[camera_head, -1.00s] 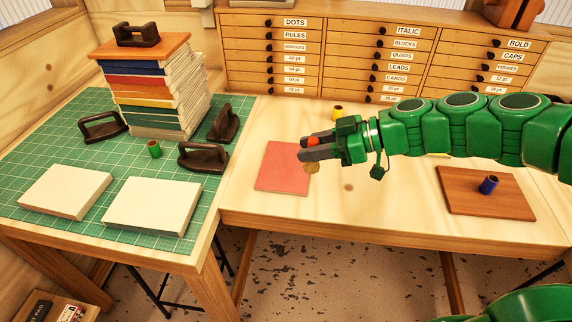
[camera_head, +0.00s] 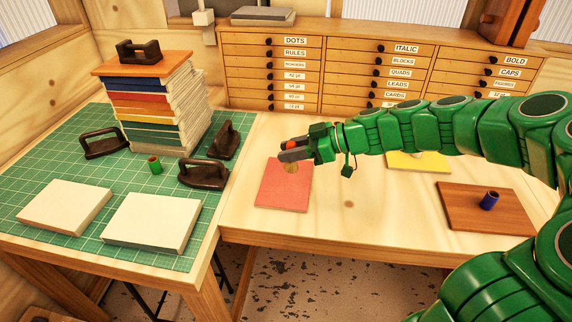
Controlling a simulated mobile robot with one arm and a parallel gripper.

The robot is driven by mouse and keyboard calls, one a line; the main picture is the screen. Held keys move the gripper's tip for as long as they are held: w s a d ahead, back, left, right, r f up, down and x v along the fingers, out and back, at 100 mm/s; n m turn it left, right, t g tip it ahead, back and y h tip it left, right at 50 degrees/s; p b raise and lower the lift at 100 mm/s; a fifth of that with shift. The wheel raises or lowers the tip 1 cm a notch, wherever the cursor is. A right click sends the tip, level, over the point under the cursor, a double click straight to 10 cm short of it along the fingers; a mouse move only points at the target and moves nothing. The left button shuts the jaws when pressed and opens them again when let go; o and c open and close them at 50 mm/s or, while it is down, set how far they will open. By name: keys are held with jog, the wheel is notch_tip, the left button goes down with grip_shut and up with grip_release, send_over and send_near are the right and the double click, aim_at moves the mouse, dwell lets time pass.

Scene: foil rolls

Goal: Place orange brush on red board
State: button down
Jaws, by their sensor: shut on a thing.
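My gripper (camera_head: 284,150) is shut on an orange thing, taken to be the orange brush (camera_head: 291,145); only a small orange part shows between the dark fingers, with a tan part (camera_head: 291,168) hanging below. The gripper is over the far part of the red board (camera_head: 284,194), seen from above. The red board lies flat on the wooden table, to the right of the green mat. The brush's lower end appears in front of the board's far area; I cannot tell whether it touches.
A yellow board (camera_head: 418,162) lies partly behind my arm. A brown board (camera_head: 495,215) with a blue roll (camera_head: 489,201) is at right. Dark-handled tools, a green roll (camera_head: 155,165), pale blocks (camera_head: 150,221) and a book stack (camera_head: 160,105) stand on the green mat (camera_head: 110,185). Drawers (camera_head: 375,70) line the back.

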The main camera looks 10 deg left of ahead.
jog(key=shift+w+a+f, duration=0.3)
jog(key=shift+w+f, duration=0.5)
jog(key=shift+f, duration=0.2)
jog(key=shift+w+a+f, duration=0.35)
jog(key=shift+w+f, duration=0.4)
jog(key=shift+f, duration=0.25)
jog(key=shift+w+a+f, duration=0.3)
jog(key=shift+w+f, duration=0.5)
jog(key=shift+f, duration=1.7)
jog(key=shift+f, duration=0.1)
jog(key=c, duration=0.8)
grip_release()
